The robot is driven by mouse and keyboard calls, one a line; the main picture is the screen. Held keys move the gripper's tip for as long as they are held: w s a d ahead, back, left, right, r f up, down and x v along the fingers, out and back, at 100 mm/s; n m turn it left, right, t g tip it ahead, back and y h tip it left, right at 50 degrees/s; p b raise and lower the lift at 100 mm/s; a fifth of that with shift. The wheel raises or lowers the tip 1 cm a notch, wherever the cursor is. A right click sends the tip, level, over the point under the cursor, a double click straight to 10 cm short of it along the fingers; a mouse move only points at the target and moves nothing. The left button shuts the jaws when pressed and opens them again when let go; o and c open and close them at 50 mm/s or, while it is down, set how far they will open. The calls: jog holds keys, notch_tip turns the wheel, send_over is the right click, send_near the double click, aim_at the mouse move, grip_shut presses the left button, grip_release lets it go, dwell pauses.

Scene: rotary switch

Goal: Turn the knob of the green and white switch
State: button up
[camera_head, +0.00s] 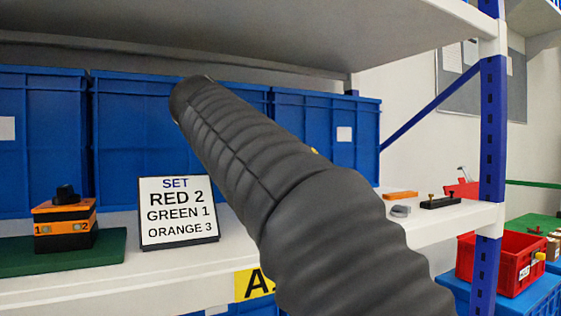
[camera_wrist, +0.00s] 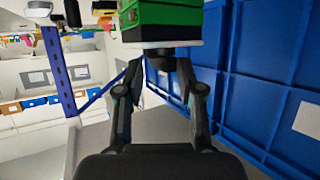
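The green and white switch (camera_wrist: 165,22) is at the top of the wrist view, its green body beyond a white face. Its dark knob (camera_wrist: 162,61) points toward my gripper. My gripper (camera_wrist: 161,68) has its two fingers apart, one on each side of the knob. A gap seems to show beside the knob, and I see no clear contact. The knob's exact angle cannot be read. In the head view my dark arm crosses the middle and hides the switch and my gripper.
An orange and black switch (camera_head: 65,228) stands on a green mat (camera_head: 108,247) at left. A sign (camera_head: 178,213) beside it reads SET RED 2, GREEN 1, ORANGE 3. Blue bins (camera_head: 140,130) line the back. A shelf board (camera_head: 240,30) lies above; a blue post (camera_head: 490,140) stands right.

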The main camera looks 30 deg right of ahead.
jog(key=v, duration=1.2)
jog(key=shift+f, duration=0.1)
